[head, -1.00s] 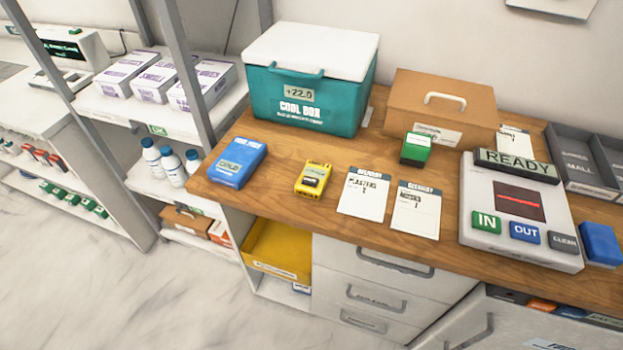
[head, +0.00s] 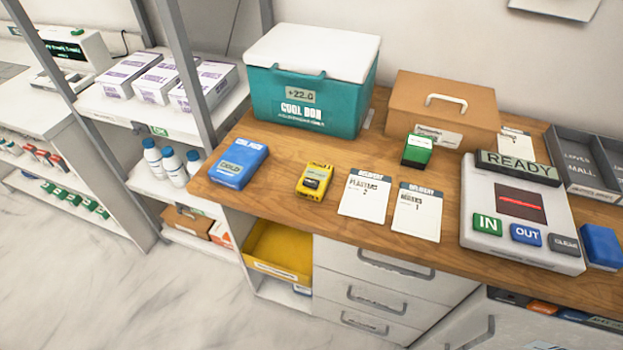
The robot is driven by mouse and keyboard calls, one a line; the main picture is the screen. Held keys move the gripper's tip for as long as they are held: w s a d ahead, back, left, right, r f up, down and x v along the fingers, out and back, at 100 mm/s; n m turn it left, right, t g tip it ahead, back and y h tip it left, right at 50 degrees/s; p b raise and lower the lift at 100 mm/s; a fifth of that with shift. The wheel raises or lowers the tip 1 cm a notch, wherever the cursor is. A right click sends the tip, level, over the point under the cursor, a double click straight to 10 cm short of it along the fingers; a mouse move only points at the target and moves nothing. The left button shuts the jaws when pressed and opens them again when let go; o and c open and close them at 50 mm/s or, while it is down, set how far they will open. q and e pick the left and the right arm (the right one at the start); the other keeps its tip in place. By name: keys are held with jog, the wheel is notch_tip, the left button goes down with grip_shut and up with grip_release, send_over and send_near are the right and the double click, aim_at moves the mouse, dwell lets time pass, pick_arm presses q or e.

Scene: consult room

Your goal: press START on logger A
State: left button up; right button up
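A small yellow device (head: 315,181) with a dark panel on its face lies on the wooden counter (head: 270,210), in front of the teal cool box. It looks like a logger, but its lettering is too small to read, so I cannot tell whether it is logger A or where a START button is. A green device (head: 418,151) with a pale label stands further right, by the brown box; its marking is unreadable too. Neither of my grippers is in view.
The cool box (head: 312,110) reads +22.0. A blue pack (head: 239,163) lies to the left. Two delivery cards (head: 365,193) lie right of the yellow device. A READY terminal (head: 483,232) with IN and OUT buttons stands at right. Bare counter surrounds the yellow device.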

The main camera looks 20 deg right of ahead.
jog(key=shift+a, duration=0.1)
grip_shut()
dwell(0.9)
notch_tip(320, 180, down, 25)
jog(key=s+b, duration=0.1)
jog(key=b, duration=2.4)
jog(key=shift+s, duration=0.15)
